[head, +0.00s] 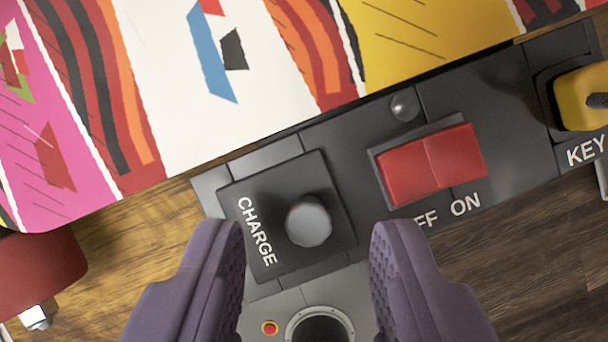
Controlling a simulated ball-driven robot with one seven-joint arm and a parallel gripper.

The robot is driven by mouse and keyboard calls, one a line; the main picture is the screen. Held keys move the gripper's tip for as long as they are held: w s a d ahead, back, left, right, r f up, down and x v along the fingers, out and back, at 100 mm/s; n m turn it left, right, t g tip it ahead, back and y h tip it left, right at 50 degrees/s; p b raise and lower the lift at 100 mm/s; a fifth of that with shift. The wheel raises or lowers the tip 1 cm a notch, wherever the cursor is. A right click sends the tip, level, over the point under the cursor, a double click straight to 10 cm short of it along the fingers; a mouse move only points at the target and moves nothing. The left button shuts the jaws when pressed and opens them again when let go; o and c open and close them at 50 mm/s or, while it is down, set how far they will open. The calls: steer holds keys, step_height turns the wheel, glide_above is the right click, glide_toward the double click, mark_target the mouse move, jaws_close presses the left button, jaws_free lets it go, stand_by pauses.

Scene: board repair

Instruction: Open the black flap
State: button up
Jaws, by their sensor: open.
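The black flap (262,196) is a square plate labelled CHARGE on the dark grey panel. It appears to lie flat and closed. A round grey knob (309,221) stands on it near its lower right side. My gripper (308,235) is open, with purple padded fingers on either side of the knob in the picture. I see no finger touching the knob, and how high the fingers are above it is hard to tell. The left finger covers the flap's lower left edge.
A red rocker switch (432,164) marked ON sits right of the flap, below a small grey dome (404,106). A yellow key piece (582,98) is at far right. A round socket (320,328) and small red button (269,328) lie below. A colourful striped board (190,110) borders the panel above.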

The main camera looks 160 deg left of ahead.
steer(key=shift+w+f, duration=0.2)
steer(key=shift+f, duration=0.35)
jaws_close()
steer(key=shift+b, duration=0.4)
